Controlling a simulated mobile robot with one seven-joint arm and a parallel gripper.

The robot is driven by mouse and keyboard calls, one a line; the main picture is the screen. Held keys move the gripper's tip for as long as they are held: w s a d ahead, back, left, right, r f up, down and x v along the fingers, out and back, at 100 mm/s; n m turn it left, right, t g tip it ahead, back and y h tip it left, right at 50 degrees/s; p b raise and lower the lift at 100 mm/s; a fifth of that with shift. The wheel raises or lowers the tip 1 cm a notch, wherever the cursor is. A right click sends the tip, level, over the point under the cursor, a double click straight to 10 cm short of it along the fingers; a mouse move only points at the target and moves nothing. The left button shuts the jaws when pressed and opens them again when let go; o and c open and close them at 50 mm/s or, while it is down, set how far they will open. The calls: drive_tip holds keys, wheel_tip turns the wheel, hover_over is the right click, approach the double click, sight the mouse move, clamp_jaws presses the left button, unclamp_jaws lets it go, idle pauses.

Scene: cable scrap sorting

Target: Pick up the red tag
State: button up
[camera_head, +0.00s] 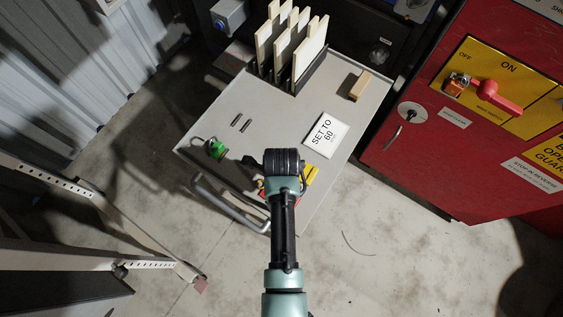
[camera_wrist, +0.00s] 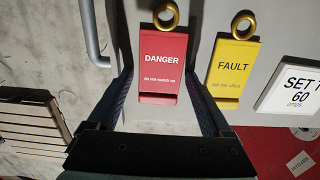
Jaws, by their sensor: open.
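The red tag (camera_wrist: 163,64) reads DANGER, with smaller text below, and has a brass ring (camera_wrist: 166,14) at its top. It lies on the grey cart top in the wrist view. My gripper (camera_wrist: 160,74) is open, with one dark finger on each side of the red tag and nothing held. Whether the fingers touch the tag or are level with it, I cannot tell. In the head view my arm hides most of the tag; only small bits of red show beside it.
A yellow FAULT tag (camera_wrist: 233,66) with a ring lies just right. A white SET TO 60 plate (camera_head: 325,135) is beyond it. The cart (camera_head: 215,115) also bears a green item (camera_head: 216,148), upright boards (camera_head: 290,45) and a wooden block (camera_head: 360,86). A red cabinet (camera_head: 450,165) stands right.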

drive_tip(key=c, duration=1.1)
